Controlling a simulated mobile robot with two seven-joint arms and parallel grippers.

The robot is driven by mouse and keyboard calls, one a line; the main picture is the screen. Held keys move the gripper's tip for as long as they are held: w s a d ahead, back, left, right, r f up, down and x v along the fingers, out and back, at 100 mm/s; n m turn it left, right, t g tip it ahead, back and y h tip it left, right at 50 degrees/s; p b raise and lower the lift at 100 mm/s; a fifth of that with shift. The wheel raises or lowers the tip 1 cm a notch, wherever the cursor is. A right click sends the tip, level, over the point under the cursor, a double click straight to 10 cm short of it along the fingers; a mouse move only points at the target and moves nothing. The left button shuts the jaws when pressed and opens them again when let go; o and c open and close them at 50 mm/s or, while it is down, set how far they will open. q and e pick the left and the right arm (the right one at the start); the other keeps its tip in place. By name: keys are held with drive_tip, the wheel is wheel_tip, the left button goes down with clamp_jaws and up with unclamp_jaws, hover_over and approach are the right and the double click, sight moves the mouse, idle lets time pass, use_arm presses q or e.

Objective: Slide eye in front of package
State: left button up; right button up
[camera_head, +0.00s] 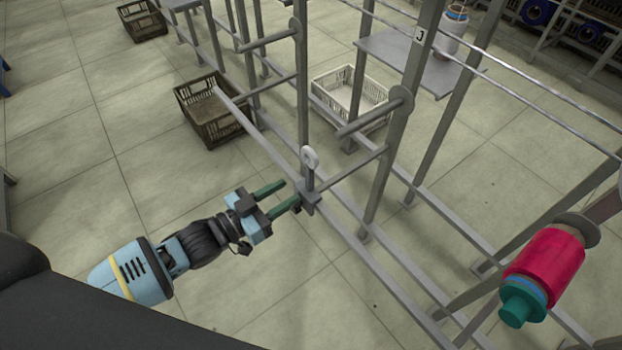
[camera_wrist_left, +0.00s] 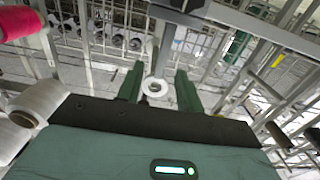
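The eye (camera_head: 310,158) is a white ring on a short upright post, on a grey slider block clamped to the long grey rail. The package (camera_head: 545,262) is a red spool with a blue band and a teal end, held on the frame at lower right. The eye stands well left of it along the frame. My left gripper (camera_head: 291,193) has green fingers apart, with the tips close to the slider block and post. In the left wrist view the eye (camera_wrist_left: 155,87) shows between the open fingers (camera_wrist_left: 159,90). Contact cannot be told. My right gripper is not in view.
Grey uprights (camera_head: 390,165) and crossbars stand just beyond the slider. A pale spool (camera_wrist_left: 40,100) shows at left in the wrist view. Tiled floor is open at left.

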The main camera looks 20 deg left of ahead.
sight(307, 176)
use_arm(q)
drive_tip(key=shift+w+a+r, duration=0.1)
drive_tip(key=shift+w+r, duration=0.15)
drive_tip(key=shift+w, duration=0.15)
drive_tip(key=shift+b+x, duration=0.35)
drive_tip(key=shift+x, duration=3.55)
clamp_jaws()
